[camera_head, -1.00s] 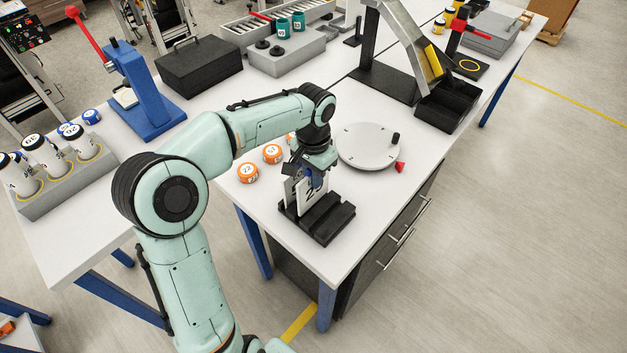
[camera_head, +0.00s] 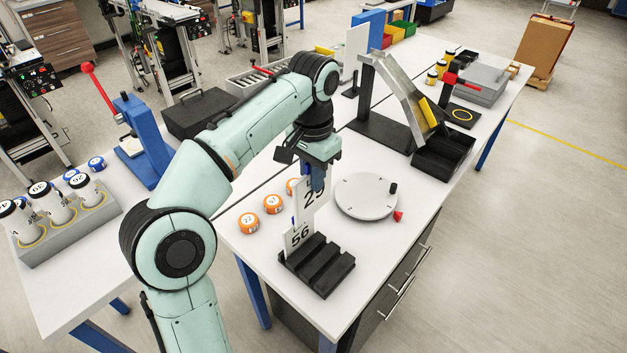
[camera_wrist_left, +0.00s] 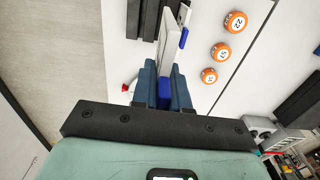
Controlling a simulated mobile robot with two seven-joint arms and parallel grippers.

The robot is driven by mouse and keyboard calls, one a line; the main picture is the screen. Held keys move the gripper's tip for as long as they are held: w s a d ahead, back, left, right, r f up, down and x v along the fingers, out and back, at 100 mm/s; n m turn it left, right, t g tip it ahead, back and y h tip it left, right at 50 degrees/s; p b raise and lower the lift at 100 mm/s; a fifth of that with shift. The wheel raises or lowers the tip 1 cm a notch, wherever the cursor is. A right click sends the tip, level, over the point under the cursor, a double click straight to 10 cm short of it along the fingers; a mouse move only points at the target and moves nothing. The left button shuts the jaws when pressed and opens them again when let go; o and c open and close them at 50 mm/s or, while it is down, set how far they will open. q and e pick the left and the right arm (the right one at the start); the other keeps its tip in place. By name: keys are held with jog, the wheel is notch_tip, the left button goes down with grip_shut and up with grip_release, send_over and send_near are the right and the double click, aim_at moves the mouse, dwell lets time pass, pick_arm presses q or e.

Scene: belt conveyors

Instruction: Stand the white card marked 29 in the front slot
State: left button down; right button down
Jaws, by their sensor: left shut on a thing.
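My left gripper (camera_head: 317,178) is shut on the white card marked 29 (camera_head: 312,200) by its blue tab. The card hangs upright, raised at the left end of the black slotted block (camera_head: 335,270). A white card marked 56 (camera_head: 298,237) stands in the block's slot at its left side. The block's other slots look empty. In the left wrist view, the blue fingers (camera_wrist_left: 163,88) pinch the blue tab, with a white card face beyond them and the black block (camera_wrist_left: 150,15) past that. The lower edge of card 29 is partly hidden. My right gripper is not seen.
Several orange-lidded jars (camera_head: 273,204) stand left of the block. A round grey turntable (camera_head: 366,197) with a black knob and a red pointer (camera_head: 398,216) is to its right. The bench's front edge lies close to the block.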

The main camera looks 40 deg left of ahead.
pick_arm(q)
jog(key=shift+w, duration=0.15)
